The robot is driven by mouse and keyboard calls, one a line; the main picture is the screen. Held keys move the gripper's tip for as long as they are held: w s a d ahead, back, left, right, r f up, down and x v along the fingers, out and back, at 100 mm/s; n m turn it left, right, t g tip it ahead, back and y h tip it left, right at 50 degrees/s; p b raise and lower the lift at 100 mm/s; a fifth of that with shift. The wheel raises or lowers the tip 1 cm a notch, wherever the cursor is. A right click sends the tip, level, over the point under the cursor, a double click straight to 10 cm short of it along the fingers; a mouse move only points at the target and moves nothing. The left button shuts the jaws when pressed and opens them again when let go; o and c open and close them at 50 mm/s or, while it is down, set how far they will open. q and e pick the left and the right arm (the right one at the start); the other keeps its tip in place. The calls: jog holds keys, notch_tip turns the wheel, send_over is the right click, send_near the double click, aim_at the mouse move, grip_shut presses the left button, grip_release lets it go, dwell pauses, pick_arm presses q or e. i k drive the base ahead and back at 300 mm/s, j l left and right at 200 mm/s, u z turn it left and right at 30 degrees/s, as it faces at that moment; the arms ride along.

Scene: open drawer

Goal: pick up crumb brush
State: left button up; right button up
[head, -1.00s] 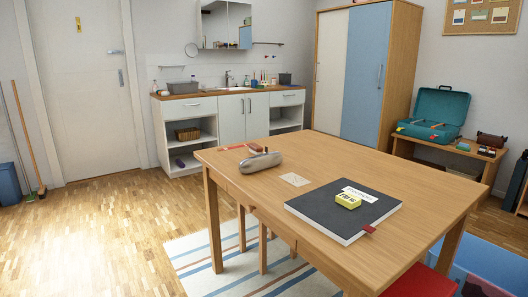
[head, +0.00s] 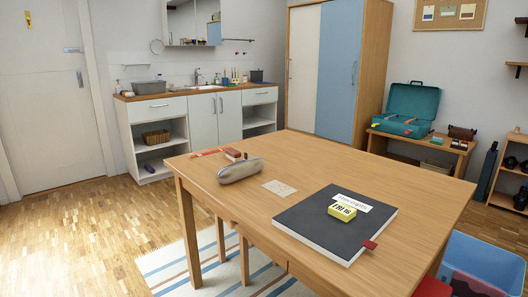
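I cannot pick out a crumb brush for certain. A small reddish-brown block (head: 233,154) lies on the far left part of the wooden table (head: 330,165), behind a grey pencil case (head: 240,170). It is partly hidden by the case and too small to tell if it is the brush. A thin orange-red item (head: 207,153) lies just left of it. Neither of my grippers is in view.
A dark folder (head: 318,225) with a yellow block (head: 342,212) on it lies at the table's front. A pale card (head: 279,188) lies near the middle. The table's right half is mostly clear. A blue bin (head: 482,258) stands at the right. Wooden floor is open at left.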

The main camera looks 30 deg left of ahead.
aim_at(232, 153)
jog(key=i+j+z, duration=0.1)
jog(key=j+z, duration=0.15)
jog(key=j, duration=0.3)
jog(key=i+j+z, duration=0.2)
jog(key=j, duration=0.3)
jog(key=j+z, duration=0.3)
jog(key=j, duration=1.9)
jog(key=k, duration=0.05)
